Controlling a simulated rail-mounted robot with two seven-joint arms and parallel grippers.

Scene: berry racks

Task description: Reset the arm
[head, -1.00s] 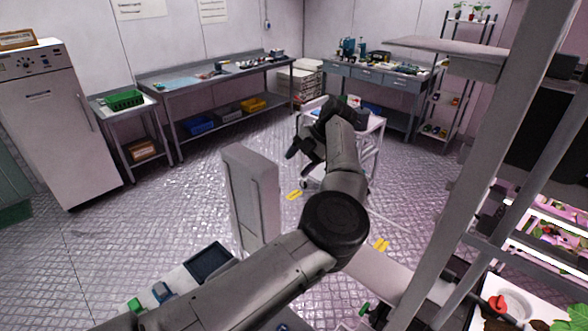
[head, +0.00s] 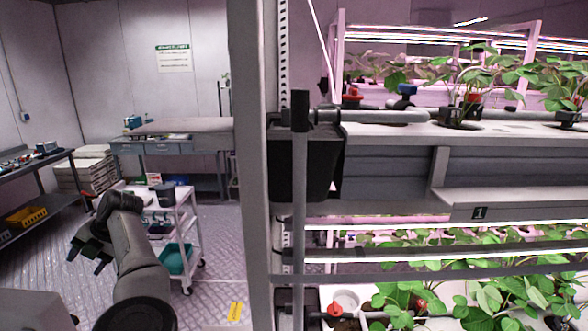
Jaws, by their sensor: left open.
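My left arm comes in from the lower left of the head view. My left gripper (head: 90,250) is at its end, with its dark fingers spread apart and pointing down to the left. Nothing shows between the fingers. The gripper is in the air in front of the white cart (head: 178,225); I cannot tell its exact distance from it. My right gripper is not in view.
A berry rack with several plants stands at the right, its grey post (head: 250,160) near the middle. A black box (head: 304,170) hangs on the rack. A workbench (head: 165,147) stands behind the cart. Patterned floor (head: 215,275) shows free between cart and rack.

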